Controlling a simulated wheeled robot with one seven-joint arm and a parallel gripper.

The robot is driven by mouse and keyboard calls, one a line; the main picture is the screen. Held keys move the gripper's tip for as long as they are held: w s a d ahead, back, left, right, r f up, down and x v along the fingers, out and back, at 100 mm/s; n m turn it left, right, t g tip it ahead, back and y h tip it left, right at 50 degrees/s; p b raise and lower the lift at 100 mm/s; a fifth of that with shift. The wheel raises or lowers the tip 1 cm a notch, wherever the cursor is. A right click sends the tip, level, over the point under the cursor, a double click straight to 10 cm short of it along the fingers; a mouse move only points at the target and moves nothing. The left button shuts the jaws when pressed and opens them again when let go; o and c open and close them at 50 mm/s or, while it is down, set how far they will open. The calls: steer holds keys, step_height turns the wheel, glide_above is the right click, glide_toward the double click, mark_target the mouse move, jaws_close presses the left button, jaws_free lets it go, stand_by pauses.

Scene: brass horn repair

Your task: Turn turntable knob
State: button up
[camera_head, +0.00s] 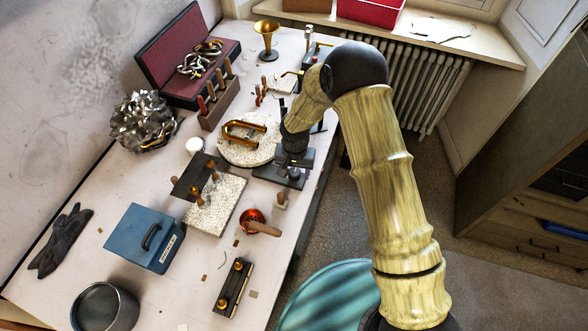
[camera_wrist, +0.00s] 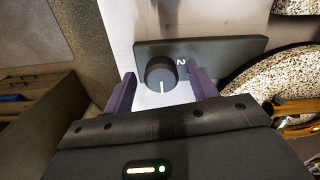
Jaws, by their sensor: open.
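The turntable knob (camera_wrist: 161,75) is a dark round dial with a white pointer line, set on a dark grey panel (camera_wrist: 222,52) marked with a "2". My gripper (camera_wrist: 163,88) is open, with one purple-grey finger on each side of the knob in the wrist view. I cannot tell whether the fingers touch it. In the head view my gripper (camera_head: 294,162) is over the dark unit beside the round speckled turntable (camera_head: 232,153), and my arm hides the knob. A curved brass tube (camera_head: 245,133) lies on the turntable, and its edge shows in the wrist view.
A speckled board (camera_head: 222,215) with wooden-handled pieces and a blue box (camera_head: 142,238) stand nearer on the white table. A wooden tool rack (camera_head: 219,104) and an open red-lined case (camera_head: 168,60) stand behind. The table's right edge is close to my gripper.

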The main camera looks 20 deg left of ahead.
steer(key=shift+a, duration=0.1)
steer(key=c, duration=1)
steer(key=shift+w, duration=0.1)
